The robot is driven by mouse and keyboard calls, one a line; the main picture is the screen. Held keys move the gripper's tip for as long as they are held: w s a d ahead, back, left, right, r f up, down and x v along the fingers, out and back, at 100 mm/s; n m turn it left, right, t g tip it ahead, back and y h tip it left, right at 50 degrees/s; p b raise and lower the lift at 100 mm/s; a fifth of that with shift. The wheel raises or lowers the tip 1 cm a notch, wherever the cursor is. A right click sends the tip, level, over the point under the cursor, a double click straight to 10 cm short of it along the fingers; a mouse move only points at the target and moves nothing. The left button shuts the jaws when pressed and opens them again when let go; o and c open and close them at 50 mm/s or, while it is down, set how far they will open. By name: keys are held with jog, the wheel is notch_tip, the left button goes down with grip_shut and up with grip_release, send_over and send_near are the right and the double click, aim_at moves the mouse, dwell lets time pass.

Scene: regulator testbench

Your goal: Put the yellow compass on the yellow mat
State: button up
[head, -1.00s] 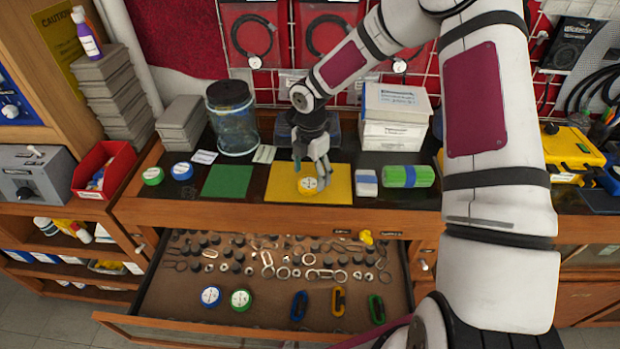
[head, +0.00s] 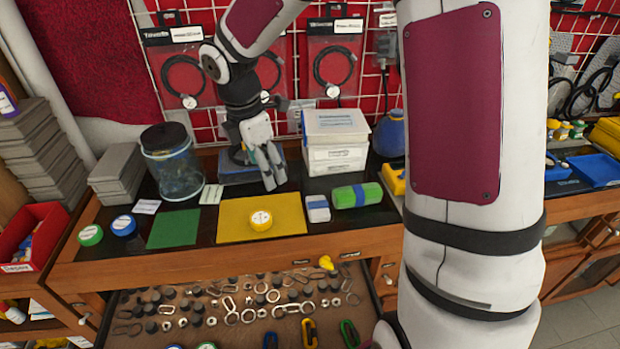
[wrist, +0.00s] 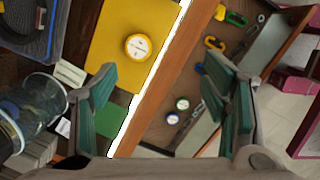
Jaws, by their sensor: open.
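My gripper (head: 270,182) is behind and above the mat, apart from the compass. Its green-padded fingers (wrist: 162,100) are spread wide with nothing between them.
A green mat (head: 174,229) lies left of the yellow one, with blue (head: 124,225) and green (head: 90,235) discs beyond it. An open drawer (head: 230,325) of small parts juts out below.

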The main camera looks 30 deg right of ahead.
jog(key=s+r+m+t, duration=0.1)
jog(key=s+r+m, duration=0.3)
jog(key=s+m, duration=0.2)
jog(key=s+a+r+m+t+y, duration=0.1)
jog(key=s+r+m+t, duration=0.1)
jog(key=s+r+m, duration=0.3)
jog(key=s+r+m+t+y, duration=0.1)
jog(key=s+r+m, duration=0.3)
jog(key=s+m, duration=0.3)
jog(key=s, duration=0.5)
jog(key=shift+s+a+r+m+t, duration=0.25)
jog(key=shift+a+r+m+t, duration=0.05)
jog(key=shift+a+m+t, duration=0.1)
